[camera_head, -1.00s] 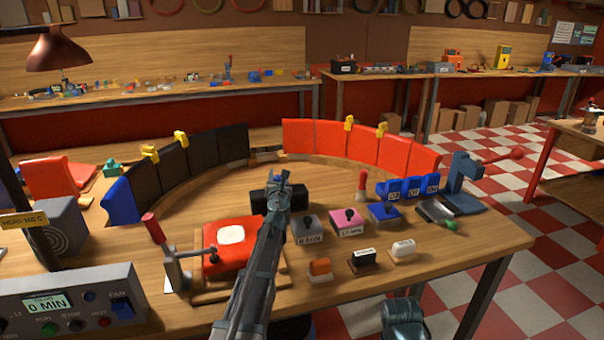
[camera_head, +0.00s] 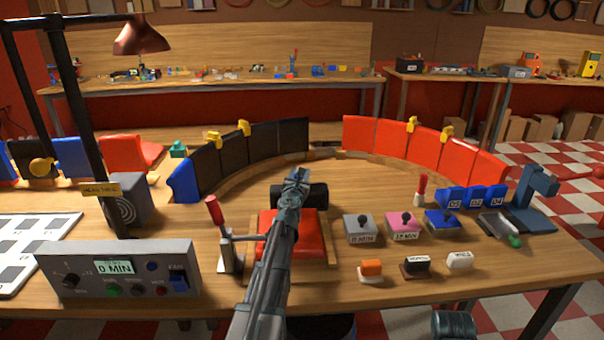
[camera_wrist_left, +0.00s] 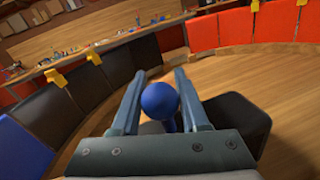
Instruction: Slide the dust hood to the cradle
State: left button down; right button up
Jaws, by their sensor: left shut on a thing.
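A dark, blocky thing with a blue ball knob, apparently the dust hood (camera_head: 316,194), sits on the table just behind the red pad. It also shows in the left wrist view (camera_wrist_left: 235,118), with the blue knob (camera_wrist_left: 159,100) between the fingers. My left gripper (camera_head: 297,178) is shut on this knob. The gripper and arm hide part of the hood. I cannot tell for certain which thing is the cradle. A red pad (camera_head: 312,232) on a wooden base stands in front of the hood, partly behind my left arm. My right gripper is not in view.
A red-handled lever clamp (camera_head: 222,240) stands left of the pad. Joystick boxes (camera_head: 361,229) stand to the right. Curved rows of black panels (camera_head: 262,145) and red panels (camera_head: 392,143) rim the back. A control box (camera_head: 118,270) is front left. The middle tabletop is clear.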

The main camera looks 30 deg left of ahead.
pick_arm(q)
jog(key=shift+c, duration=2.2)
grip_release()
jog(key=v, duration=1.3)
jog(key=shift+s+d, duration=0.1)
jog(key=shift+s, duration=0.25)
